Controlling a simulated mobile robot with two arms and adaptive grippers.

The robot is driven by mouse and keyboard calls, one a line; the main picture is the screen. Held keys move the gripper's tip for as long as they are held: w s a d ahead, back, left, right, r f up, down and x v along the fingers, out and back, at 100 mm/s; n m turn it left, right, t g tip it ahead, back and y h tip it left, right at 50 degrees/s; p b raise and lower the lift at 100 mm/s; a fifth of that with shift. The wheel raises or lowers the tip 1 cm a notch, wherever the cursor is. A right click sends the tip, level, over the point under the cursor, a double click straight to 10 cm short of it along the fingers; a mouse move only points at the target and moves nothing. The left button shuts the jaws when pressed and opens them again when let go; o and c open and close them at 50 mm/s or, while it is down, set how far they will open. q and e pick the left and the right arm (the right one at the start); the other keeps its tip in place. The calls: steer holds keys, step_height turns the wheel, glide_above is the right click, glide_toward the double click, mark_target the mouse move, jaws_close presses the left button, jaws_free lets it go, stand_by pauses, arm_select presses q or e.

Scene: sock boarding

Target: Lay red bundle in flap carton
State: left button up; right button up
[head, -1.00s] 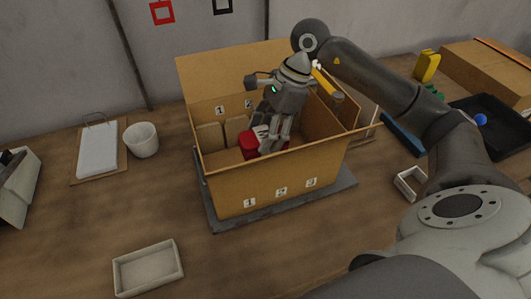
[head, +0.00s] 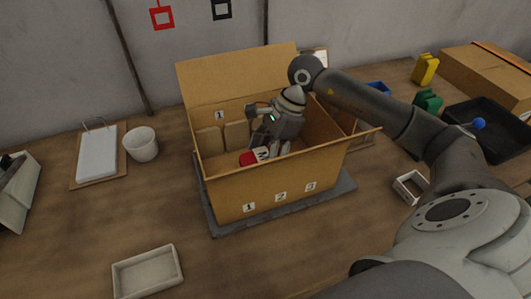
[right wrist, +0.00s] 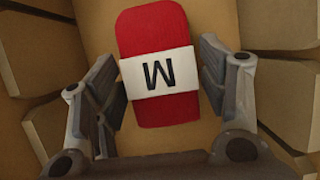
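The red bundle (head: 247,159), with a white band marked M, lies inside the open flap carton (head: 270,190), toward its front left part. It also shows in the right wrist view (right wrist: 152,32), lying on the carton's brown floor. My right gripper (head: 274,153) is down inside the carton at the bundle. In the right wrist view my right gripper (right wrist: 165,90) has its fingers spread on both sides of the bundle, with a narrow gap at the right finger. Part of the bundle is hidden by the gripper in the head view. My left gripper is out of view.
Several tan bundles (head: 209,140) stand along the carton's back wall. The carton sits on a grey plate (head: 225,229). A white cup (head: 141,142), a clipboard (head: 97,156) and a white tray (head: 147,271) stand left. A black tray (head: 490,125) and brown box (head: 492,75) stand right.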

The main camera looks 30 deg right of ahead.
steer(key=shift+o, duration=0.3)
steer(key=v, duration=1.2)
steer(key=shift+r, duration=0.15)
